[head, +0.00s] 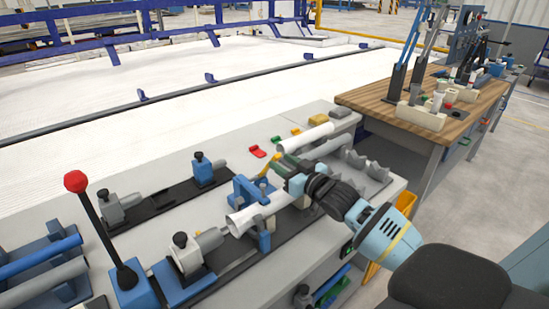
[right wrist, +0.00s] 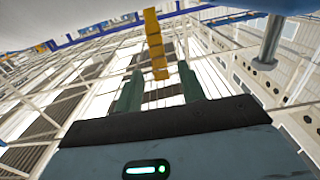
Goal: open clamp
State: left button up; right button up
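A blue clamp (head: 246,188) with a yellow handle (head: 266,166) stands on the bench around a white pipe (head: 248,216) with a flared near end. My right gripper (head: 281,167) is at the clamp's handle, its arm coming in from the right. In the right wrist view its two green fingers (right wrist: 157,90) are spread, with the yellow handle (right wrist: 153,40) seen between and beyond them. I see gaps on both sides of the handle, so contact is not shown. The far part of the clamp is partly hidden by my gripper. My left gripper is out of view.
A lever with a red knob (head: 76,181) rises at the left. Grey-and-blue fixtures (head: 187,254) sit on the bench. Grey V-shaped supports (head: 366,170) lie right of the clamp. A wooden table (head: 379,96) stands at the back right.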

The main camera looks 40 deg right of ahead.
aim_at(275, 158)
jog(key=shift+w+a, duration=0.2)
jog(key=shift+w, duration=1.85)
grip_shut()
